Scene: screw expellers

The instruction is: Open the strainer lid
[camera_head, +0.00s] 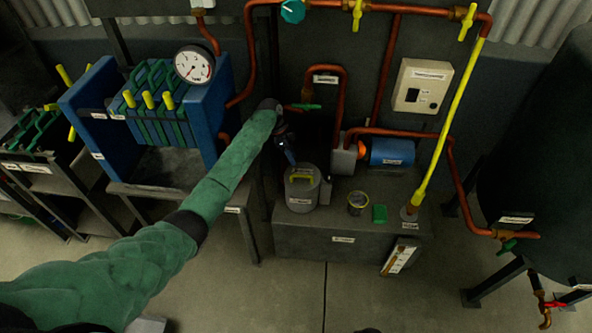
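The strainer (300,195) is a grey cylinder with a label on its front, standing on the left part of a low grey bench. My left arm reaches in from the lower left in a green sleeve. My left gripper (289,155) is just above and behind the lid's left side, pointing down, apart from the yellow handle as far as I can see. Its fingers are small and dark, so their opening cannot be made out. My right gripper is not in view.
Right of the strainer stand a small round tin (357,202), a green block (379,213) and a blue motor (391,151). Copper pipes (340,95) run behind and above. A yellow pipe (447,125) slants down at the right. A blue filter press (150,110) stands left.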

